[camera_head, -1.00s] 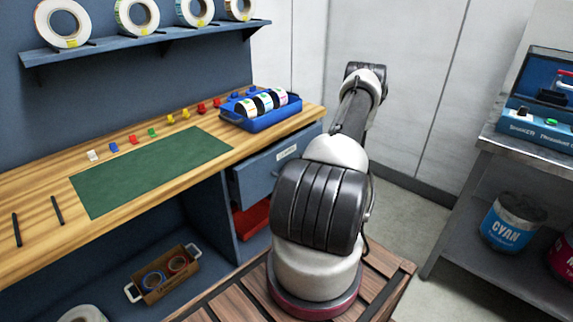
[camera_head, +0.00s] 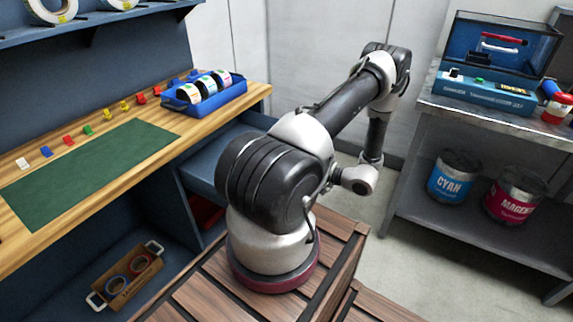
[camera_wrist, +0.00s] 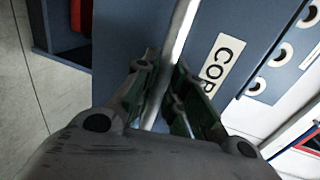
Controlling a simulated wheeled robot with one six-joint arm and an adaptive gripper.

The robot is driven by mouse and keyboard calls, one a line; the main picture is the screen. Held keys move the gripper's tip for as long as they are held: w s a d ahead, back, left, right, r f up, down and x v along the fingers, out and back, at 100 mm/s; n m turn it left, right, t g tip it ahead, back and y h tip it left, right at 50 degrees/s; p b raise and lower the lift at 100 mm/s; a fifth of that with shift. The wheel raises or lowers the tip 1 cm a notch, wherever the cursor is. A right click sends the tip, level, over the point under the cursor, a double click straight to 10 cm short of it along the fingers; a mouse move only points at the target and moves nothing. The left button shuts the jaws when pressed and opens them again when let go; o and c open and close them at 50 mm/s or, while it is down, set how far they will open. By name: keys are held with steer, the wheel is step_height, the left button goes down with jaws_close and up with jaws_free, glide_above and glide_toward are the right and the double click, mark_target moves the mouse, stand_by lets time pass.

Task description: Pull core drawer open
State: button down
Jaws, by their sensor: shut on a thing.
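The core drawer's blue front (camera_wrist: 130,40) fills the middle of the wrist view, with a white label (camera_wrist: 222,70) on which "COR" can be read. A pale metal bar handle (camera_wrist: 182,35) runs along the front. My gripper (camera_wrist: 162,88) has its fingers on both sides of this handle and is shut on it. In the head view a blue part of the drawer (camera_head: 203,172) shows below the worktop, left of my arm.
Several pale rings with dark centres (camera_wrist: 256,86) lie beyond the drawer front. A blue tray of label rolls (camera_head: 205,98) stands on the wooden worktop (camera_head: 235,105). A metal shelf (camera_head: 480,125) with paint cans stands at right. Floor between is clear.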

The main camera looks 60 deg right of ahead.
steer(key=shift+f+v, duration=0.15)
steer(key=shift+v, duration=0.65)
steer(key=shift+f+v, duration=0.15)
steer(key=shift+v, duration=0.6)
steer(key=shift+s, duration=0.1)
steer(key=c, duration=1.5)
jaws_free()
steer(key=shift+o, duration=0.2)
steer(key=v, duration=1.2)
steer(key=shift+d, duration=0.15)
